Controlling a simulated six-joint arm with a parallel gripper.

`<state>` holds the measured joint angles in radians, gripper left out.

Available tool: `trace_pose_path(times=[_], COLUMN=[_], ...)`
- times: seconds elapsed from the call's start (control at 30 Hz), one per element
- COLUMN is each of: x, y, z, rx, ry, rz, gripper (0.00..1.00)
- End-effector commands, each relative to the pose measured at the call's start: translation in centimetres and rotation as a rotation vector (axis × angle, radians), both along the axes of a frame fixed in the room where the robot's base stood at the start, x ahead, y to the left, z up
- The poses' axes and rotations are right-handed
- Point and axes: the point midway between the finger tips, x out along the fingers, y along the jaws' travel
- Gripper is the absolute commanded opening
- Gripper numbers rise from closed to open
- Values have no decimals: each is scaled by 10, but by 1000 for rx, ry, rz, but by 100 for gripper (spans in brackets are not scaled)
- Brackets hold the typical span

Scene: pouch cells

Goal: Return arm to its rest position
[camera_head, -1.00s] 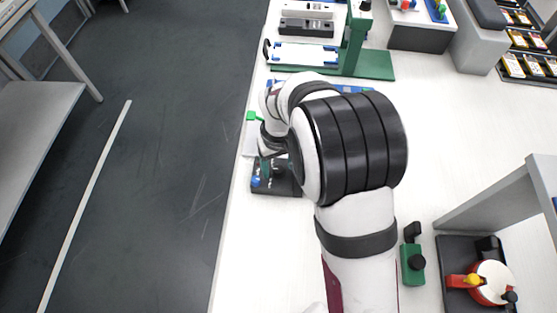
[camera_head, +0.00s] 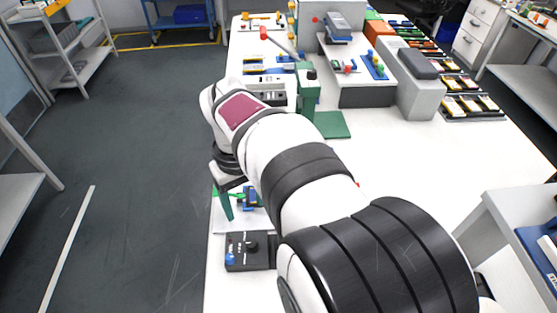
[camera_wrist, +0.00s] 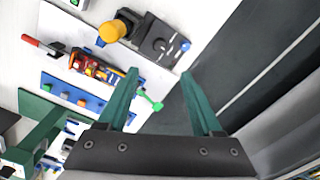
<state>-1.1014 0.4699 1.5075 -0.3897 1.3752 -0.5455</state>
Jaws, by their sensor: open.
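My gripper (camera_head: 226,203) shows in the head view at the left edge of the white bench (camera_head: 385,155), with green fingers pointing down. In the wrist view my gripper (camera_wrist: 160,76) has its two green fingers spread wide apart with nothing between them. It hangs above a white plate (camera_head: 222,223) and close to a black box with a blue knob (camera_head: 250,252). The black box (camera_wrist: 158,42) also shows ahead of the fingers in the wrist view. My arm covers part of the bench in the head view.
A green stand (camera_head: 308,90) rises from the bench beyond my arm. A grey block (camera_head: 418,85) and trays of pouch cells (camera_head: 470,105) stand at the back right. In the wrist view, a blue strip with coloured knobs (camera_wrist: 75,95) lies left of the fingers. Dark floor (camera_head: 140,160) lies left.

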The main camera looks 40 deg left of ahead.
Motion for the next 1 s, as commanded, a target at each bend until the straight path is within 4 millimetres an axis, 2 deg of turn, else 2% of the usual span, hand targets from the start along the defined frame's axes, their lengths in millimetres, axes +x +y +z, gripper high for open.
trace_pose_path(times=[0.17,0.23,0.27,0.37,0.4,0.43,0.5,0.53,0.6,0.63,0.7,0.8,1.0], x=[1,8,16,42,47,47,32,21,-10,-23,-47,-64,-67], y=[-1,-14,-26,-103,-145,-175,-242,-267,-311,-324,-341,-350,-351], z=[0,5,10,31,38,43,47,46,38,34,24,14,12], rx=[0,2,4,17,23,29,45,53,70,77,90,99,98], ry=[0,4,6,29,41,52,76,87,111,121,137,151,155], rz=[-3,-52,-100,-384,-537,-657,-946,-1069,-1335,-1430,-1601,-1723,-1741], gripper=[67,67,67,67,67,67,67,67,67,67,67,67,67])
